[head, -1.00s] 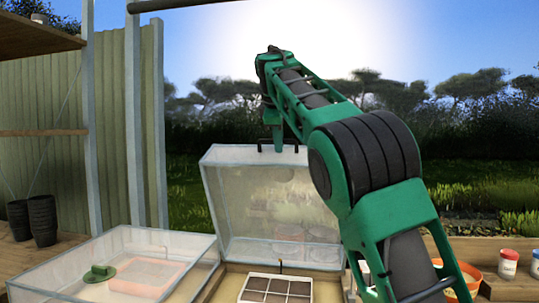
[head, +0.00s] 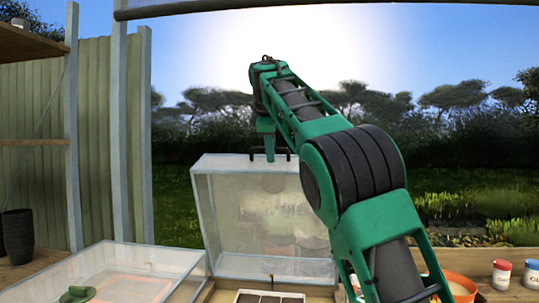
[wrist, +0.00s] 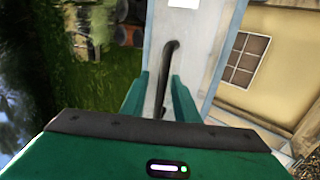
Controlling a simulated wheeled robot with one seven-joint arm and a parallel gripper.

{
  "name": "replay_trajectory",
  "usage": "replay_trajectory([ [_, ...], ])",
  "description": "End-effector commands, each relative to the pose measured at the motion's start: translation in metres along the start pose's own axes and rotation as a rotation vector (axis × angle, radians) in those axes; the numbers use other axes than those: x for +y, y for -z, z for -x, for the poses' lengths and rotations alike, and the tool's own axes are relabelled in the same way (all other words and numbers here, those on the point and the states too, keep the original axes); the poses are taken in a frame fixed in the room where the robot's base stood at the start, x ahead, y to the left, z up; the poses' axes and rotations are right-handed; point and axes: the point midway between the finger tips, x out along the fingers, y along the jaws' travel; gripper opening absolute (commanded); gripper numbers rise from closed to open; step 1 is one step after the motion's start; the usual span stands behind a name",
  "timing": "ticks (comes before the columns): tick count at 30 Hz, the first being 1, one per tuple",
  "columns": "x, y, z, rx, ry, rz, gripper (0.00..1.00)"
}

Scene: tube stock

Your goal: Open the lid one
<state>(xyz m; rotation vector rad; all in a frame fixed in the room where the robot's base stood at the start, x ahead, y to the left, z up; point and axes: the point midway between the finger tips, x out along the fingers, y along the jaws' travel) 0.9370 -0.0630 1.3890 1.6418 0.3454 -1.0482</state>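A clear box lid with pale edges (head: 225,200) stands raised and nearly upright, at the back of a low box (head: 225,296) in the head view. A dark bar handle (head: 284,151) is at its top edge. My gripper (head: 268,157) is at that handle, pointing down. In the wrist view, the two green fingers of my gripper (wrist: 160,98) are apart, with the dark handle (wrist: 166,75) between them. A gap shows on each side of the handle, so the gripper looks open around it. Whether a finger touches the handle is unclear.
A second clear box (head: 90,268) with a closed-looking top stands at left, a green knob-like piece (head: 77,294) on it. A divided tray (head: 270,297) lies in front of the raised lid. Small jars (head: 502,274) and an orange pot (head: 460,288) stand at right. Dark pots (head: 18,236) stand at far left.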

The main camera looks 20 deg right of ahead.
Motion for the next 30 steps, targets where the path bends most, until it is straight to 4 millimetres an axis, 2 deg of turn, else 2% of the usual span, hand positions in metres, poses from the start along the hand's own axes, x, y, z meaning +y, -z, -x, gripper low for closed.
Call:
replay_trajectory([
  [4, -0.001, 0.001, 0.0, -0.001, 0.003, 0.001, 0.29],
  [8, 0.0, 0.001, 0.009, -0.001, 0.003, 0.0, 0.29],
  [20, 0.003, 0.001, 0.083, 0.0, -0.001, 0.0, 0.29],
  [30, 0.003, 0.001, 0.105, 0.0, 0.002, 0.0, 0.29],
])
